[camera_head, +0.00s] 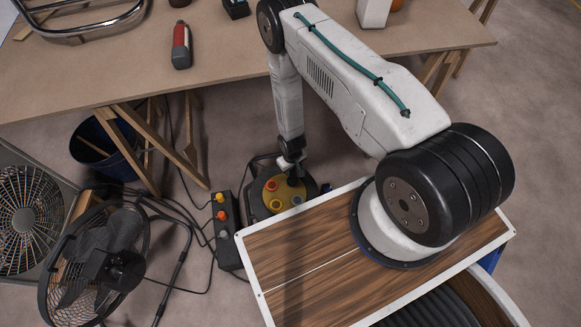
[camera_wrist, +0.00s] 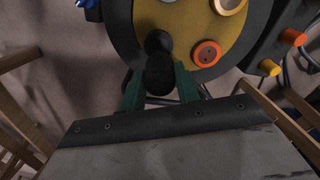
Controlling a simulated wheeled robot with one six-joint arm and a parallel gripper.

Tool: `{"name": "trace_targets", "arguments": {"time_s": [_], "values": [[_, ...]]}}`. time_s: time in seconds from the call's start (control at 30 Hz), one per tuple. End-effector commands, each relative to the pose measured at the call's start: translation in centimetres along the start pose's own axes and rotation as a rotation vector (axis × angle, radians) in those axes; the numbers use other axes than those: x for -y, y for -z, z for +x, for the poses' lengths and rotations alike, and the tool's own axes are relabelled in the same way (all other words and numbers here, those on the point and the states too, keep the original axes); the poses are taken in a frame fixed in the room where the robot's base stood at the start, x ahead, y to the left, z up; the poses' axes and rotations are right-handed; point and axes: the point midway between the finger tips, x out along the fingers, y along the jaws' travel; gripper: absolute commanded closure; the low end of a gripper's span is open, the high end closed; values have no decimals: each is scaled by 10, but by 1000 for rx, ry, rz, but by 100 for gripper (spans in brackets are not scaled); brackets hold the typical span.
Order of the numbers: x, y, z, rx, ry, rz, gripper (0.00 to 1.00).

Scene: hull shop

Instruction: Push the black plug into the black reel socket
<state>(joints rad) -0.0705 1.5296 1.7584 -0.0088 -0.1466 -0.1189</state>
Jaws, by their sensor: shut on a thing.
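The cable reel shows a round yellow face (camera_head: 268,203) with a dark rim, on the floor below the workbench. In the wrist view the yellow face (camera_wrist: 178,14) carries an orange socket (camera_wrist: 207,53), a pale socket (camera_wrist: 229,3) and a black socket (camera_wrist: 158,41) at its near edge. My gripper (camera_wrist: 160,84) has green fingers shut on the black plug (camera_wrist: 160,75). The plug's far end overlaps the black socket in this view; I cannot tell whether it touches or is inside. In the head view my gripper (camera_head: 292,167) is over the reel's upper right part.
A fan (camera_head: 100,262), a blue bucket (camera_head: 100,150) and loose cables lie further left. The workbench (camera_head: 120,70) with a red bottle (camera_head: 181,45) is behind. Wooden trestle legs stand close by.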

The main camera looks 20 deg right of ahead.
Motion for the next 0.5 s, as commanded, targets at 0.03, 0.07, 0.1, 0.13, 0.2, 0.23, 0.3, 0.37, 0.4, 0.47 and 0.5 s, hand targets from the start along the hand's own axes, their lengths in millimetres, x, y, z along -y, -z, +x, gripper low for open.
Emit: {"name": "trace_targets", "arguments": {"time_s": [0.03,0.07,0.1,0.13,0.2,0.23,0.3,0.37,0.4,0.47,0.5], "values": [[-1,0,0,0,0,2,88],[-1,0,0,0,0,3,88],[-2,0,0,0,0,3,88],[-2,0,0,0,0,3,88],[-2,0,1,1,0,3,88],[-2,0,2,1,0,3,88],[-1,-1,5,2,0,2,88],[-1,0,10,1,0,1,88],[0,0,13,1,0,1,88],[0,-1,18,2,0,0,88],[0,0,22,1,0,0,88]]}}
